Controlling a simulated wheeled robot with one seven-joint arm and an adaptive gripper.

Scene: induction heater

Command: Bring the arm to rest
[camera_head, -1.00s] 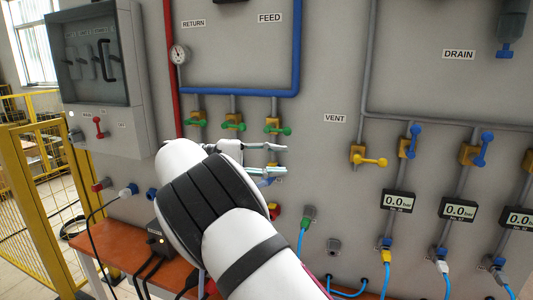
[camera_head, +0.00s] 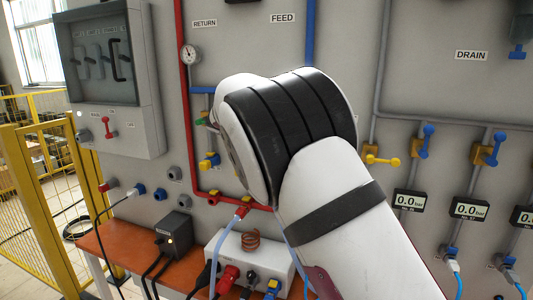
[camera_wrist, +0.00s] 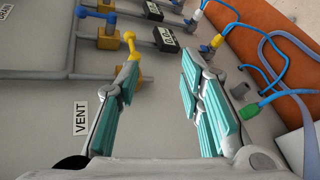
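My arm (camera_head: 345,215) rises through the middle of the head view and bends in front of the panel. My gripper is hidden behind the arm there. In the wrist view my gripper (camera_wrist: 158,100) has its two teal-padded fingers spread apart with nothing between them. The grey panel shows between and beyond the fingers. The left finger's tip lies over the yellow vent valve (camera_wrist: 131,46) in the picture; I cannot tell whether they touch. The yellow vent valve also shows in the head view (camera_head: 382,160), just right of my arm.
An orange bench (camera_head: 100,240) carries a black box (camera_head: 174,233) and a white unit (camera_head: 262,262) with a copper coil (camera_head: 252,242). Blue hoses (camera_wrist: 265,65) hang near the gripper. A yellow fence (camera_head: 50,200) stands at left. Pressure displays (camera_head: 408,201) and blue-handled valves (camera_head: 427,140) line the right.

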